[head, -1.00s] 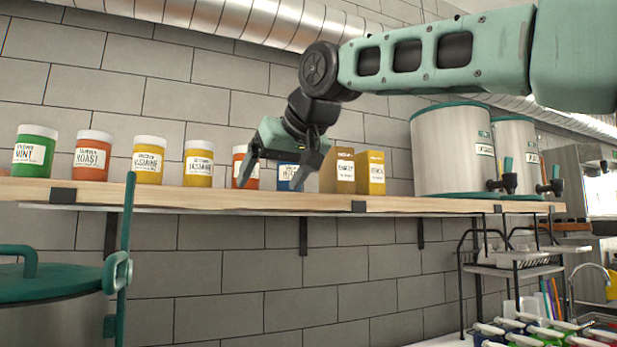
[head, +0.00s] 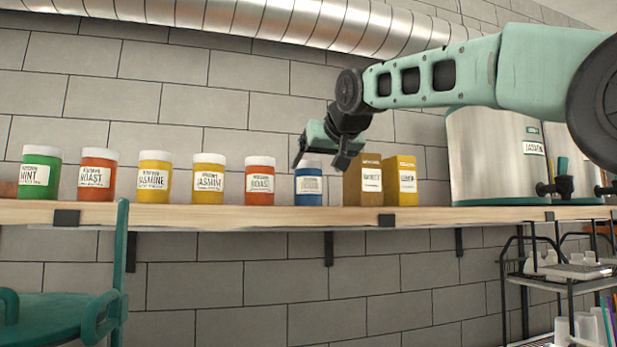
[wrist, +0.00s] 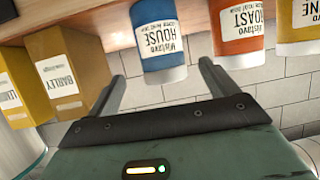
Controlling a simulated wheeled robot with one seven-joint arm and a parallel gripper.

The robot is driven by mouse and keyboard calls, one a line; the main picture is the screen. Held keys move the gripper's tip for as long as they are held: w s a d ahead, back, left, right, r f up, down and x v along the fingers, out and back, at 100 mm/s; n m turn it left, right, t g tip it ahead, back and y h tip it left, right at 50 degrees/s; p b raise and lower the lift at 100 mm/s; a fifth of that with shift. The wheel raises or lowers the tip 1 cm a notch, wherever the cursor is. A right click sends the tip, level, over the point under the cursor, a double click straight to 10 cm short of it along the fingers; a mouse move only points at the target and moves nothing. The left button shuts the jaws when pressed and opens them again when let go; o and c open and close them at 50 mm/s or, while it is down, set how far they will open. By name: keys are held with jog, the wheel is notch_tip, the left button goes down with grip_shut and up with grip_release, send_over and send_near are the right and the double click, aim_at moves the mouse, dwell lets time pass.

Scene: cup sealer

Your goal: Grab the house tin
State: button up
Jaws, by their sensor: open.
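The house tin is blue with a white lid and a label reading HOUSE in the wrist view (wrist: 160,38). In the head view it is the blue tin (head: 308,190) on the wooden shelf (head: 230,213), standing upright at the right end of the tin row. My gripper (head: 320,163) is open, and it partly covers the tin's top in the head view. In the wrist view my gripper's fingers (wrist: 163,75) point towards the tin, one to each side of it. The tin is not held. I cannot tell whether a finger touches it.
An orange roast tin (head: 259,176) stands left of the house tin, with several more tins beyond. A brown barley box (head: 362,181) and a yellow box (head: 400,182) stand close on the right. Large metal dispensers (head: 494,150) stand farther right. The wall is behind.

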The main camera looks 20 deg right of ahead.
aim_at(313, 166)
jog(key=shift+w+f, duration=0.2)
jog(key=shift+w, duration=0.45)
jog(key=p+x, duration=0.1)
jog(key=x, duration=0.1)
jog(key=p+x, duration=0.2)
jog(key=shift+a+r, duration=0.2)
jog(key=shift+w+f+p, duration=0.3)
jog(key=shift+w+f, duration=0.1)
jog(key=shift+w, duration=0.15)
jog(key=c, duration=1.2)
